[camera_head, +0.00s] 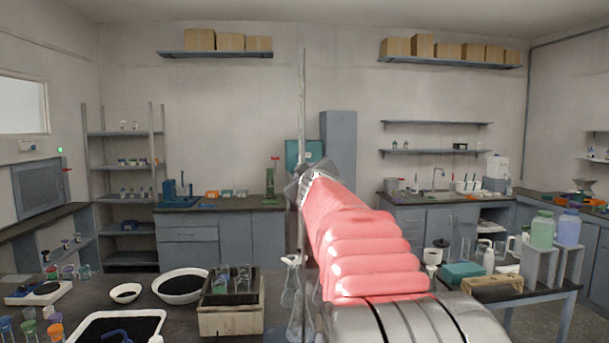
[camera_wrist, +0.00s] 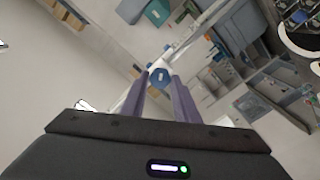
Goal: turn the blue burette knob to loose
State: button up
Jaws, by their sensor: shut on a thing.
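The blue burette knob (camera_wrist: 160,75) shows in the wrist view between the fingertips of my gripper (camera_wrist: 160,83). The two purple fingers are closed on its sides. The burette (camera_head: 303,100) is a tall thin upright tube in the head view, and it runs slantwise behind the knob in the wrist view (camera_wrist: 196,37). In the head view my gripper (camera_head: 305,184) is beside the burette, partly hidden by my pink-sleeved arm. The knob is not visible there.
Glass flasks (camera_head: 291,288) stand near the burette's foot. A wooden block with beakers (camera_head: 231,318), black-filled bowls (camera_head: 180,287) and a white tray (camera_head: 78,332) are on the dark bench to the left. Bottles (camera_head: 543,231) stand to the right. The air around the gripper looks clear.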

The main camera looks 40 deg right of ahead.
jog(key=n, duration=1)
jog(key=shift+w+a+f+n, duration=0.2)
jog(key=shift+n, duration=0.2)
jog(key=shift+d+f, duration=0.1)
jog(key=o, duration=1)
jog(key=shift+o, duration=0.2)
jog(key=shift+s, duration=0.1)
